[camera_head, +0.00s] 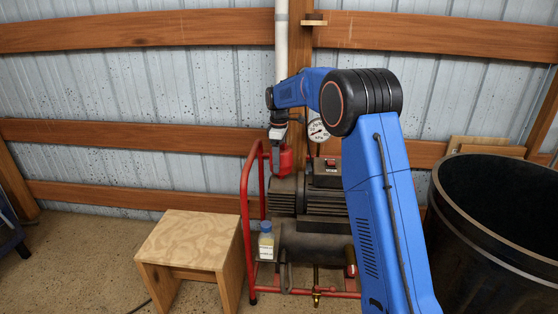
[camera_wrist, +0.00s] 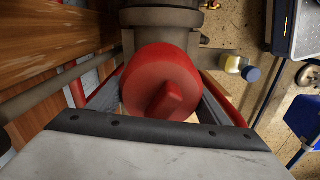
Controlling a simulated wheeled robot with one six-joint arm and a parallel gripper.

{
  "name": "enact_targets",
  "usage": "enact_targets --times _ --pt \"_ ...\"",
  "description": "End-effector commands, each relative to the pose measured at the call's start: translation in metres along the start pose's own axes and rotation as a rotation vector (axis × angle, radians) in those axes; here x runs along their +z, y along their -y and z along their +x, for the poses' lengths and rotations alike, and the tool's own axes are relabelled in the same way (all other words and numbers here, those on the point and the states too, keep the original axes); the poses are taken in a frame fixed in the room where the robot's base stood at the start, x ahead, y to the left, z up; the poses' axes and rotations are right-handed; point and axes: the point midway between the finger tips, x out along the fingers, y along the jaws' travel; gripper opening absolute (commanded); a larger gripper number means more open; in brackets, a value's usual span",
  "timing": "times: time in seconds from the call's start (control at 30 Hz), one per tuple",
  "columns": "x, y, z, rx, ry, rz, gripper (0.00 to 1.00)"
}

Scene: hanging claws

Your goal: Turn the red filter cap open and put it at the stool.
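The red filter cap (camera_wrist: 160,82) is round with a raised ridge across its top. In the wrist view it sits on the end of a grey cylindrical housing. In the head view a small part of the red cap (camera_head: 285,161) shows above the compressor. My gripper (camera_wrist: 163,88) is spread wide, with one grey finger on each side of the cap. I cannot tell whether the fingers touch its rim. In the head view my gripper (camera_head: 278,140) is just above the cap, its fingers hard to make out. The wooden stool (camera_head: 188,241) stands at the left, its top bare.
The compressor (camera_head: 300,240) has a red tube frame (camera_head: 245,205) between the stool and the cap. A bottle with a blue lid (camera_head: 266,240) stands by it. A pressure gauge (camera_head: 317,131) is right of my gripper. A large black bin (camera_head: 490,235) stands at the right.

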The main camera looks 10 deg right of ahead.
Motion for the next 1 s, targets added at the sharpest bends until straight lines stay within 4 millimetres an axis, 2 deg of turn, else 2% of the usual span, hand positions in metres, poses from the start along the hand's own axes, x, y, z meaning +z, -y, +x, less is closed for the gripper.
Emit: enact_targets --times 0.07,0.1,0.23,0.27,0.37,0.4,0.47,0.5,0.67,0.73,1.0 --pt "0.0000 0.0000 -0.0001 0.000 0.000 0.000 0.48" --pt "0.0000 0.0000 -0.0003 0.000 0.000 0.000 0.64" --pt "0.0000 -0.0001 -0.0003 0.000 0.000 0.000 0.33" --pt "0.0000 -0.0001 -0.0003 0.000 0.000 -0.001 0.30" --pt "0.0001 0.0003 -0.0004 0.000 0.000 -0.032 0.30" --pt "0.0001 0.0003 -0.0003 0.000 0.000 -0.042 0.76" --pt "0.0001 0.0003 -0.0003 0.000 0.000 -0.040 0.90" --pt "0.0001 0.0003 -0.0003 0.000 0.000 -0.040 0.93" --pt "0.0001 0.0002 -0.0003 0.000 0.000 -0.040 0.93" --pt "0.0001 0.0003 -0.0001 0.000 0.000 -0.040 1.00" --pt "0.0000 0.0002 -0.0014 0.000 0.000 -0.040 1.00"
